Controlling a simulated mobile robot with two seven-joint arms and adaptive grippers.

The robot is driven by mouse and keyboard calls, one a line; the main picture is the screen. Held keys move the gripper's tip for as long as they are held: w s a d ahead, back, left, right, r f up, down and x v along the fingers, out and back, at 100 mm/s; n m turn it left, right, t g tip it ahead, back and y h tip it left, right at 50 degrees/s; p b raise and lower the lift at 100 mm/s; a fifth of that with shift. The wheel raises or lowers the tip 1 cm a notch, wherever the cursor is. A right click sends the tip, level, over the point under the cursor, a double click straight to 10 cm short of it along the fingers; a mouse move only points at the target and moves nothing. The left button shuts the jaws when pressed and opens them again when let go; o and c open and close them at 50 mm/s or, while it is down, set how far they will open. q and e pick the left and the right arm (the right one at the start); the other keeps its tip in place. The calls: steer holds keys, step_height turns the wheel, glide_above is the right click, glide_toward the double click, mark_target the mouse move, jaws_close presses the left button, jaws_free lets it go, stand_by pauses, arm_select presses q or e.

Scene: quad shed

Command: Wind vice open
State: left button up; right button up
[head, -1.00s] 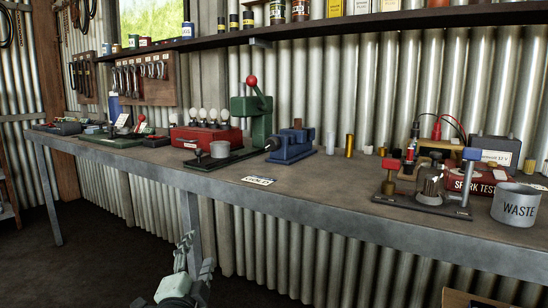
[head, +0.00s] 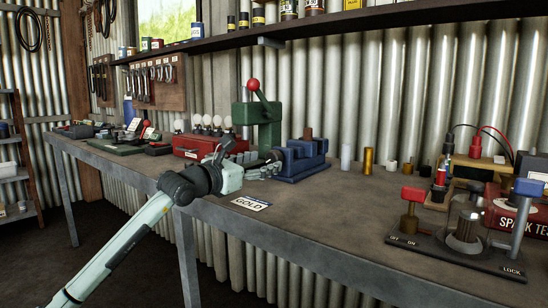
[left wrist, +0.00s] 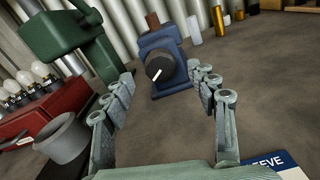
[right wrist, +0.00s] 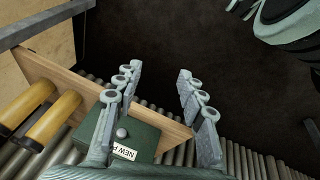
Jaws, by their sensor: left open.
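The blue vice (head: 298,160) stands on the workbench (head: 300,207), with a brown piece showing at its top. In the left wrist view the vice (left wrist: 163,48) faces me, with its round black knob (left wrist: 160,67) bearing a white mark. My left gripper (head: 262,170) is at the vice's left end in the head view. In the left wrist view my left gripper (left wrist: 165,82) is open and empty, its fingers on either side of the knob and apart from it. My right gripper (right wrist: 157,80) is open and empty, away from the bench, above a green box (right wrist: 130,135).
A green press (head: 258,122) with a red-knobbed lever stands behind my left gripper, beside a red box of bulbs (head: 200,147). Small cylinders (head: 367,160) stand right of the vice. A fixture with levers (head: 455,240) is farther right.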

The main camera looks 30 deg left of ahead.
mark_target(271, 160)
arm_select(q)
steer(key=shift+w+d+p, duration=0.15)
steer(key=shift+w, duration=0.9)
steer(key=shift+w+d+p, duration=0.1)
steer(key=shift+w+p, duration=0.05)
steer(key=shift+w, duration=0.85)
arm_select(e)
steer(key=shift+a+x, duration=0.2)
steer(key=shift+x, duration=1)
arm_select(q)
steer(key=c, duration=1.2)
